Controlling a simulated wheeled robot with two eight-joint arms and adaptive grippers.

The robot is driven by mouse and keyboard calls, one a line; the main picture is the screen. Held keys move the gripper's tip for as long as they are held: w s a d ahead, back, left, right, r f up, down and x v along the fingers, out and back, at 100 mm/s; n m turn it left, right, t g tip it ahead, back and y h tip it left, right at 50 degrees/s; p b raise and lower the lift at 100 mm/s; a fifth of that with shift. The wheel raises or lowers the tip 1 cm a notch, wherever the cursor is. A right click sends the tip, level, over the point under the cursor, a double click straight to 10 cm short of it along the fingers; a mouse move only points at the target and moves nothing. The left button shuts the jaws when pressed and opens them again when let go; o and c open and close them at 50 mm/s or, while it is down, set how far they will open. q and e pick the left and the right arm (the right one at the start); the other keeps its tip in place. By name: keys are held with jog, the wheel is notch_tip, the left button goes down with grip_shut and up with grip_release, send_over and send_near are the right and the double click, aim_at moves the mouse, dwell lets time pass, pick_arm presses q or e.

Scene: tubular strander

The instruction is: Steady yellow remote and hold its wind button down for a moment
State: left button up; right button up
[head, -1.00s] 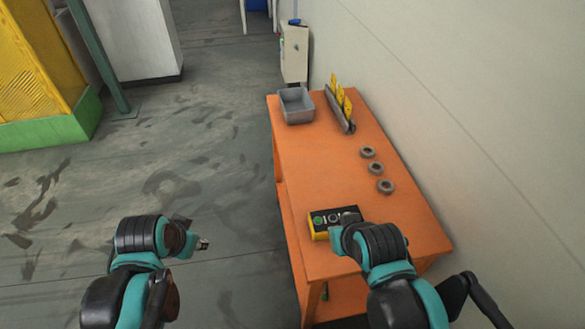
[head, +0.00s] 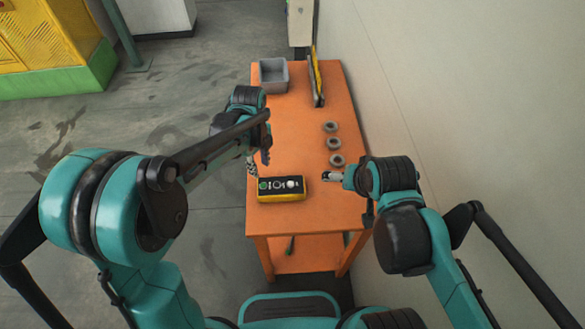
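The yellow remote (head: 282,197) lies on the orange table near its front edge. Its dark top face carries a green button (head: 263,185), a dark ringed one in the middle and a white one at the right. My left gripper (head: 257,166) hangs just behind the remote's left end; its fingers look apart from each other and nothing shows between them. My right gripper (head: 328,177) is to the right of the remote, pointing left towards it, with a gap between. Its fingers are too small to tell open from shut.
Three grey rings (head: 333,144) lie in a row on the orange table (head: 290,225). A grey bin (head: 273,75) and a rack with yellow pieces (head: 317,78) stand at its far end. The wall runs close along the right; the floor on the left is open.

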jog(key=w+a+f+m+g, duration=0.3)
jog(key=w+a+f+m, duration=0.15)
jog(key=w+m, duration=0.3)
jog(key=m+g, duration=0.3)
jog(key=m, duration=0.4)
send_over(300, 184)
notch_tip(300, 184, down, 10)
jog(key=shift+d+f, duration=0.1)
jog(key=shift+d, duration=0.05)
jog(key=shift+f+m, duration=0.35)
jog(key=shift+f, duration=0.25)
notch_tip(300, 184, down, 7)
jog(key=c, duration=1.5)
pick_arm(q)
grip_shut()
pick_arm(e)
jog(key=shift+c, duration=0.3)
